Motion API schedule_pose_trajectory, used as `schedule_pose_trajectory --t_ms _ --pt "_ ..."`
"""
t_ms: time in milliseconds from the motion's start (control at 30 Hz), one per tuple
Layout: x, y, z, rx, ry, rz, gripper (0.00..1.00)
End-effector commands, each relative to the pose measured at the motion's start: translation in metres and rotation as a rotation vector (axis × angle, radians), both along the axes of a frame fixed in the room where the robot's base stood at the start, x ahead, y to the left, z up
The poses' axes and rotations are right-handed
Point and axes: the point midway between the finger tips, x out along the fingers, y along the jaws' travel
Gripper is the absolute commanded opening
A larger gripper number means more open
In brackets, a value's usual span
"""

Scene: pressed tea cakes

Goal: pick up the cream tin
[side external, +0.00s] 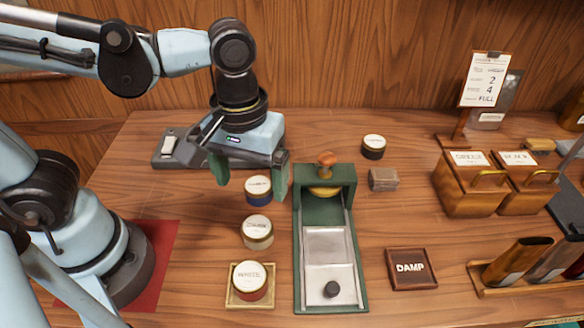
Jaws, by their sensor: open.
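The cream tin (257,235) is a short round tin with a pale lid label and a beige side.
The WHITE tin sits on a small wooden tray (234,301). A green press (298,262) stands close to the right of the tins. A black tin (373,150), grey-brown block (383,179) and DAMP plaque (411,283) lie beyond it. Wooden boxes (465,195) stand at right.

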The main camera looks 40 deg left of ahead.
Motion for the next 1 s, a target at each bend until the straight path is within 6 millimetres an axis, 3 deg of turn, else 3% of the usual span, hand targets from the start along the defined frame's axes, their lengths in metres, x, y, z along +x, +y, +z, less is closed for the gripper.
schedule_pose_trajectory --t_ms 600,1000 --pt "-0.001 -0.002 -0.061 0.004 0.008 0.011 0.88" --pt "-0.002 -0.003 -0.081 0.004 0.008 0.009 0.88"
